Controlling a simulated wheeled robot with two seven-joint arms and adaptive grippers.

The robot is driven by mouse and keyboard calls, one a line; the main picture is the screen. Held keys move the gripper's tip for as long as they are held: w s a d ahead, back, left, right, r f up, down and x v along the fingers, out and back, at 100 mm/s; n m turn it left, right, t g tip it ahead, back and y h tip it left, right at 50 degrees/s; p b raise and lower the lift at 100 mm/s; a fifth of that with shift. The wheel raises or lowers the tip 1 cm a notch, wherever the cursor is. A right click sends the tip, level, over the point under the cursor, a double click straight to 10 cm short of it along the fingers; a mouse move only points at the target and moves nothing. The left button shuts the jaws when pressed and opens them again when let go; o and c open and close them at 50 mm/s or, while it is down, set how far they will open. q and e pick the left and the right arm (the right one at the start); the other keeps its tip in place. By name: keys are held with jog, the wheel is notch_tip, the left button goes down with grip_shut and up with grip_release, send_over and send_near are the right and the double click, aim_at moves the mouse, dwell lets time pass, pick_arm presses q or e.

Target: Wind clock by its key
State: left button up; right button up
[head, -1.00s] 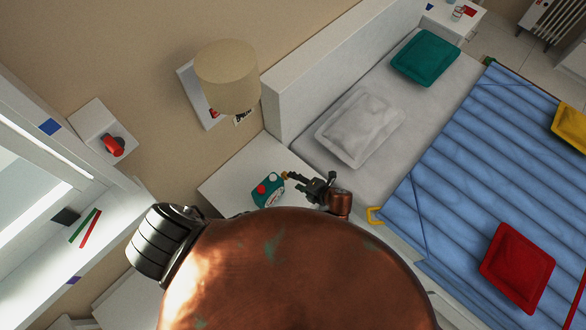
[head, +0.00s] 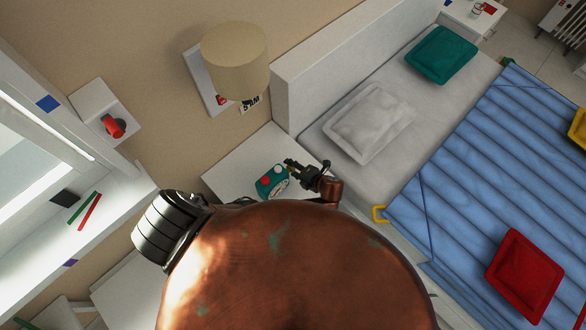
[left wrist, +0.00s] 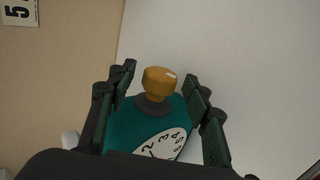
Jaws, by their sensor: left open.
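The clock (head: 267,186) is a small teal block with a white dial and red and white spots, standing on a white bedside table. In the left wrist view its teal body (left wrist: 118,126) and numbered dial (left wrist: 160,146) show below the key. The key (left wrist: 158,80) is an orange-yellow knob on a dark round base. My left gripper (head: 294,168) is open beside the clock. In the left wrist view its two dark green fingers stand on either side of the key, with gaps showing. My right gripper is not in view.
The white bedside table (head: 238,168) stands between the wall and the bed's white headboard (head: 318,70). A beige lamp (head: 236,60) is mounted on the wall above. My copper-coloured body hides the lower middle.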

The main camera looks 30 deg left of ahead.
pick_arm(q)
jog(key=c, duration=1.2)
jog(key=shift+r+p, duration=0.2)
jog(key=shift+p, duration=0.45)
jog(key=h+p, duration=0.1)
jog(key=p, duration=0.2)
jog(key=g+h+p, duration=0.1)
jog(key=h+p, duration=0.1)
jog(key=p, duration=0.2)
jog(key=h+p, duration=0.1)
jog(key=p, duration=0.2)
jog(key=shift+w+a+r+h+p, duration=0.15)
jog(key=shift+a+r+h+p, duration=0.15)
jog(key=shift+a+r+p, duration=0.1)
jog(key=shift+f+g+h+p, duration=0.15)
jog(key=shift+g+h+p, duration=0.25)
jog(key=shift+h+p, duration=0.4)
jog(key=shift+f+h, duration=0.1)
jog(key=shift+h, duration=0.2)
jog(key=shift+p, duration=0.3)
jog(key=o, duration=1.2)
jog(key=shift+f, duration=0.1)
